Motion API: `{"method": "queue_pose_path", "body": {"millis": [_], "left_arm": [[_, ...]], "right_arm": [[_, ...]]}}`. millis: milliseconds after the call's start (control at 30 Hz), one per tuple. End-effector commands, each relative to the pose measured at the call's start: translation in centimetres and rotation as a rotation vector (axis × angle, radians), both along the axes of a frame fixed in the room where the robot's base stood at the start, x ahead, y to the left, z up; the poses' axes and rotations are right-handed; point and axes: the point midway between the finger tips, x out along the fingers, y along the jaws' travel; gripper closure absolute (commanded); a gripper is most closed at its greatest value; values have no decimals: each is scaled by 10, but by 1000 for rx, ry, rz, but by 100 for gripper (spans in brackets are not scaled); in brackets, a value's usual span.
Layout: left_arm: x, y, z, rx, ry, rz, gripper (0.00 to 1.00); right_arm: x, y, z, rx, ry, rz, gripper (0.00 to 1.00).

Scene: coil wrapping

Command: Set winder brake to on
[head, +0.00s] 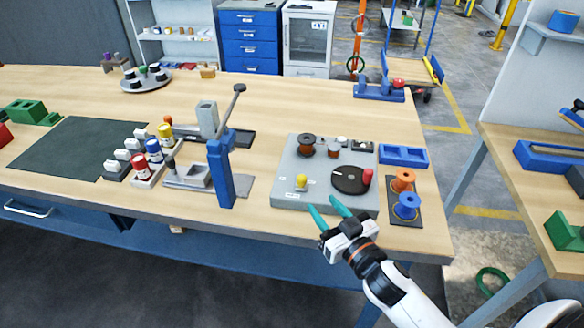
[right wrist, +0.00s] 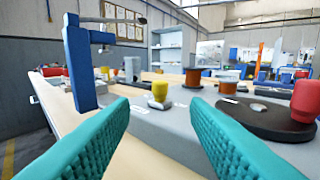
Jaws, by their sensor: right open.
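The winder is a grey plate (head: 285,196) on the bench with a black disc (head: 346,182) that carries a red knob (head: 367,177). A yellow knob (head: 301,183) stands at the plate's front left. It also shows in the right wrist view (right wrist: 159,91), upright and straight ahead between the fingers. Which part is the brake, and its setting, I cannot tell for sure. My right gripper (head: 323,206), with teal fingers, is open and empty at the plate's front edge, apart from the yellow knob. My left gripper is not in view.
A dark copper spool (head: 306,146) stands at the plate's back. Orange (head: 403,180) and blue (head: 406,207) spools stand on a dark mat at right, near a blue tray (head: 403,156). A blue press post (head: 221,172) rises left of the plate.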

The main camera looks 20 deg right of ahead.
Motion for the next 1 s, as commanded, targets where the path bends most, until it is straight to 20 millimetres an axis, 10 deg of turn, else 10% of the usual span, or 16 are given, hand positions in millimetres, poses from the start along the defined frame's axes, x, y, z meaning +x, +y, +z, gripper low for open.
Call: {"method": "queue_pose_path", "body": {"millis": [333,633,1000], "left_arm": [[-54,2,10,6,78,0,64],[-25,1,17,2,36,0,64],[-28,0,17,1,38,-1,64]], "right_arm": [[61,7,3,-4,-3,-1,58],[106,13,0,-2,0,-1,58],[116,15,-1,-1,1,0,58]]}}
